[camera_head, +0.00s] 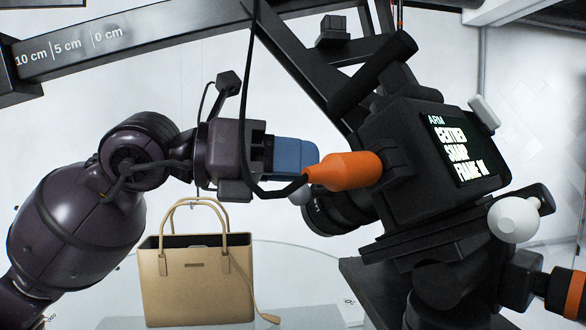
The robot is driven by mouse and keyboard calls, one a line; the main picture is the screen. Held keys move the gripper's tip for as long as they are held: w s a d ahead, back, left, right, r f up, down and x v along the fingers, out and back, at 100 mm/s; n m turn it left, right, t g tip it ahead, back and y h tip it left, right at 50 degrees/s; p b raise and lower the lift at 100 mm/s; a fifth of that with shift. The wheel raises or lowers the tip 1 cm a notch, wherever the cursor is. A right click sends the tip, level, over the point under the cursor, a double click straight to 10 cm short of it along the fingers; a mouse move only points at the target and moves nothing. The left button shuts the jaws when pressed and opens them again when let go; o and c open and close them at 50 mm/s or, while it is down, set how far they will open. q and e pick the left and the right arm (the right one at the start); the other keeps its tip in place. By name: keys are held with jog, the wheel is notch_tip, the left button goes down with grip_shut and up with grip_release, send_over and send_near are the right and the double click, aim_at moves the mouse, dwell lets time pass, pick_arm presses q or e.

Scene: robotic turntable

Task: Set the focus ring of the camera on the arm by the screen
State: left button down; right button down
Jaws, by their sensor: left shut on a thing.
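My left gripper (300,158) comes in from the left with blue fingers beside the lens. Its fingertips pass behind an orange tapered part (345,171) on the camera's near side. The gripper is shut, seemingly on the focus ring, but the contact is hidden. My right gripper is not in view.
A tan handbag (197,283) stands below on the pale turntable (295,270). A black cable loops beside my left gripper. A dark beam with centimetre marks (100,45) crosses the top left. A white knob (513,219) sticks out at the camera's right.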

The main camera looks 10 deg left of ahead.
pick_arm(q)
jog(key=c, duration=1.1)
grip_release()
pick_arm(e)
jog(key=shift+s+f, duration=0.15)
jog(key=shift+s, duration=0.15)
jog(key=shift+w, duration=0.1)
pick_arm(q)
jog(key=b+v, duration=0.1)
jog(key=v, duration=1)
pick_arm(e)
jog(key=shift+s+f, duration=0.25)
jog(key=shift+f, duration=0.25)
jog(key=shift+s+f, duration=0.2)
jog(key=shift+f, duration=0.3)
pick_arm(q)
jog(key=shift+r, duration=0.1)
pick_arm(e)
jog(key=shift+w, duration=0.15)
